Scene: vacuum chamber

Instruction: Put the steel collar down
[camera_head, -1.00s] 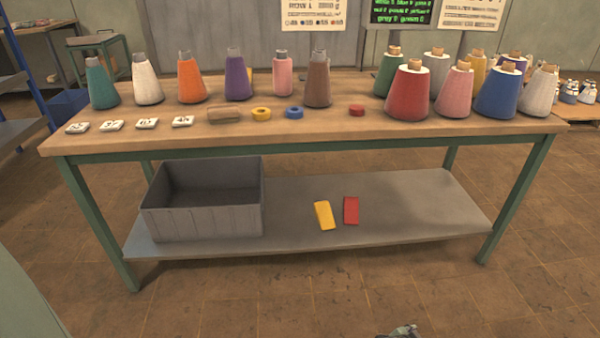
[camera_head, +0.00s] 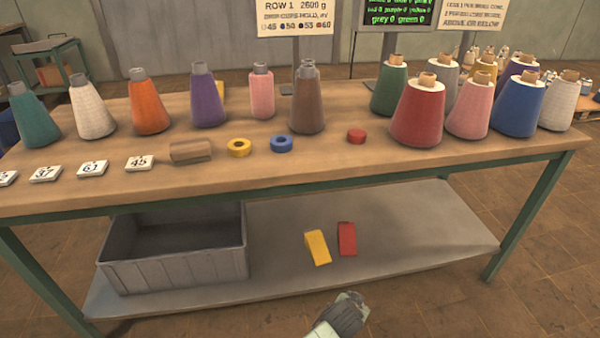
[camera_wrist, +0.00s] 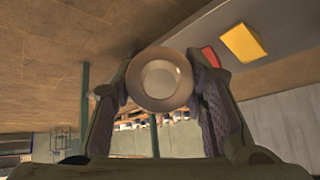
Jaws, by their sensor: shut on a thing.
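The steel collar (camera_wrist: 160,80) is a round, brownish-grey piece with a paler round middle, seen end-on in the wrist view. My gripper (camera_wrist: 158,92) is shut on it, one finger on each side. In the head view my gripper (camera_head: 348,312) is low in the picture, in front of the workbench and below its top. The collar cannot be made out in the head view. The wooden bench top (camera_head: 400,163) carries a row of yarn cones; several on the left, such as the orange cone (camera_head: 149,108), have grey tops.
The lower shelf (camera_head: 400,225) holds a grey crate (camera_head: 180,268) and yellow and red wedges. The bench's front right is clear.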

